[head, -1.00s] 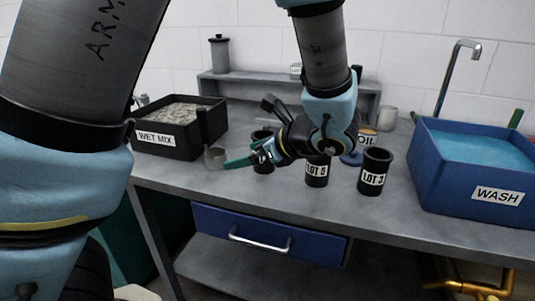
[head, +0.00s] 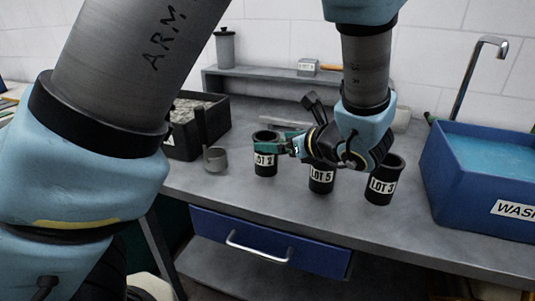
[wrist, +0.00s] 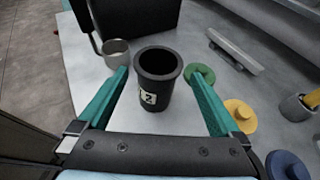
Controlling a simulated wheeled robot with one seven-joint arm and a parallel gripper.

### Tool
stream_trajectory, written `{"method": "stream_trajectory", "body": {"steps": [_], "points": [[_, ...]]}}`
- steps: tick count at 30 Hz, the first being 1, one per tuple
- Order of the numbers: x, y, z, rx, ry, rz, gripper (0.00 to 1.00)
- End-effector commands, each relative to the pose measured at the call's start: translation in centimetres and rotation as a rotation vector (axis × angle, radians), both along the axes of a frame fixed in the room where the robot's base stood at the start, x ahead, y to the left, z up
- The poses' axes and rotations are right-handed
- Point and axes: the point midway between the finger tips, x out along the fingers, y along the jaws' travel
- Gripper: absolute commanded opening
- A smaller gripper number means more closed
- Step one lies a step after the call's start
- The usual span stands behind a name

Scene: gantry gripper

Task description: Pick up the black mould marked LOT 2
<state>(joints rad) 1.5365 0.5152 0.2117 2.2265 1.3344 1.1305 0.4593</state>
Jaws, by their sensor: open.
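The black mould marked LOT 2 (head: 265,159) stands upright on the grey bench, leftmost of three black moulds in the head view. In the wrist view the mould (wrist: 156,72) stands between my green fingers, its open top facing me and part of its label showing. My gripper (head: 274,143) is open at the mould's upper part, reaching in from the right. In the wrist view my gripper (wrist: 158,74) has one finger on each side of the mould, with a visible gap on both sides. Contact cannot be seen.
The LOT 5 mould (head: 321,180) stands below my gripper and the LOT 3 mould (head: 381,186) to its right. A small grey cup (head: 215,159) is left of LOT 2. A black bin (head: 213,124) and the blue WASH tub (head: 470,188) flank them. Coloured discs, one green (wrist: 200,70), lie nearby.

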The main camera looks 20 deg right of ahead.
Motion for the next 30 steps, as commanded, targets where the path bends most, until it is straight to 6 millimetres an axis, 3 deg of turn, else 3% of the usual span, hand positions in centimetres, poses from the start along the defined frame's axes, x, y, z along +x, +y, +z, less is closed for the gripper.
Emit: {"method": "stream_trajectory", "body": {"steps": [18, 27, 30], "points": [[6.3, 2.0, -2.6, 0.001, 0.0, 0.004, 1.0], [6.8, 2.0, -3.0, 0.0, 0.001, 0.0, 1.0], [6.8, 2.0, -2.9, 0.0, 0.001, 0.0, 0.91]]}}
